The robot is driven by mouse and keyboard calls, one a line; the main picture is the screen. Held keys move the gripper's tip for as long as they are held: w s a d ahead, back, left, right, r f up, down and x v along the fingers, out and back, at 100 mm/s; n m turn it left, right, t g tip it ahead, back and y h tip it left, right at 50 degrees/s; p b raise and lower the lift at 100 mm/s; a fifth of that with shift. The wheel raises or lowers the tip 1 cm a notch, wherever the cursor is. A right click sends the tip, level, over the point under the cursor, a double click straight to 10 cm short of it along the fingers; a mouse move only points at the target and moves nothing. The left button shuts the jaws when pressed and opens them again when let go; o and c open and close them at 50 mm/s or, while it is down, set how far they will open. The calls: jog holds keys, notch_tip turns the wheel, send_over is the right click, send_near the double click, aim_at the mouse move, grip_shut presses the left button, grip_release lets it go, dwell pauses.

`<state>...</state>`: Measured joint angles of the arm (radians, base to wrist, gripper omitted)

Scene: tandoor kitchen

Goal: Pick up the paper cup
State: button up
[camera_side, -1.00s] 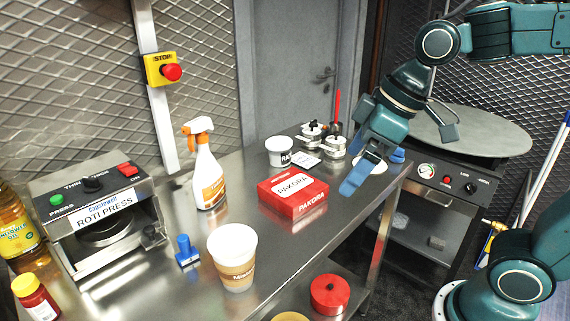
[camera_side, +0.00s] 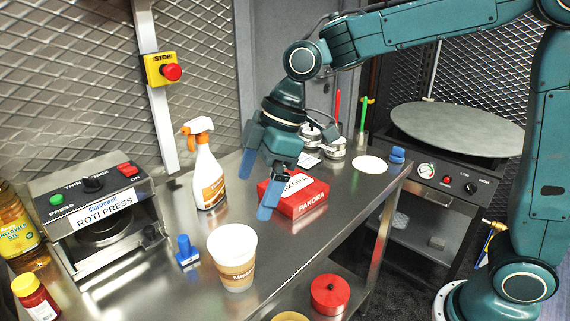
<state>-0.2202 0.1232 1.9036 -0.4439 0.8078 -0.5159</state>
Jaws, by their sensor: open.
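The paper cup (camera_side: 234,262) stands upright on the steel table, near its front edge. It is white at the top with a brown printed band. My gripper (camera_side: 256,192) is open and empty, with blue fingers pointing down. It is above and behind the cup, apart from it. One finger is in front of the left part of the red pakora box (camera_side: 308,204), and the other is near the spray bottle. The white tub behind the box is hidden by my gripper.
A spray bottle (camera_side: 207,178) stands behind the cup. A blue stamp-like object (camera_side: 187,252) is close to the cup's left. The roti press (camera_side: 97,222) is at the left. A red lidded pot (camera_side: 329,293) is below the table's front edge.

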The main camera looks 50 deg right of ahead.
jog(key=shift+f, duration=0.1)
send_near(233, 245)
jog(key=shift+s+a+f, duration=0.25)
jog(key=shift+s+a, duration=0.25)
jog(key=shift+a, duration=0.4)
jog(key=shift+s+a+f, duration=0.25)
jog(key=shift+s+a, duration=0.25)
jog(key=shift+a, duration=0.35)
jog(key=shift+x, duration=2.6)
jog(key=c, duration=0.9)
